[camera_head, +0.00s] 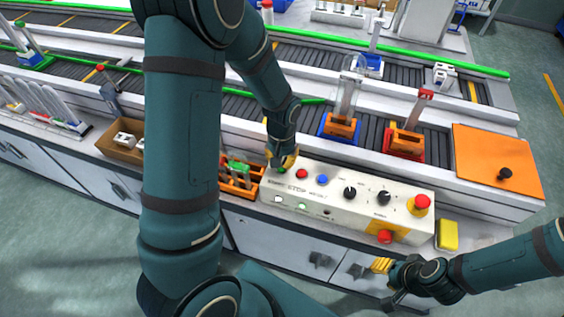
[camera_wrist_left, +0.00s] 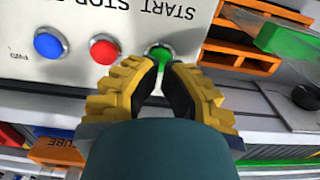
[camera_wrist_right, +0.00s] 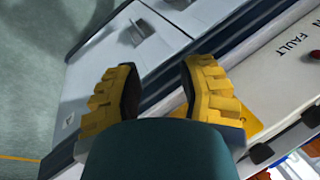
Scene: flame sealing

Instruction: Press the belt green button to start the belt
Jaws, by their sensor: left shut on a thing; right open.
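The green START button (camera_wrist_left: 159,53) sits on the white control box (camera_head: 335,208); in the head view it shows only partly, at the box's left end (camera_head: 281,169). My left gripper (camera_head: 287,161) points down at it. In the left wrist view its yellow fingertips (camera_wrist_left: 161,66) are close together at the near edge of the button, one on each side, and look shut on it. How far the button is pressed cannot be seen. My right gripper (camera_wrist_right: 158,72) is open and empty, in front of the cabinet below the box.
A red button (camera_head: 302,174) and a blue button (camera_head: 322,180) sit right beside the green one. Two knobs and a red emergency stop (camera_head: 419,203) are farther right. An orange rack (camera_head: 240,184) stands close on the left.

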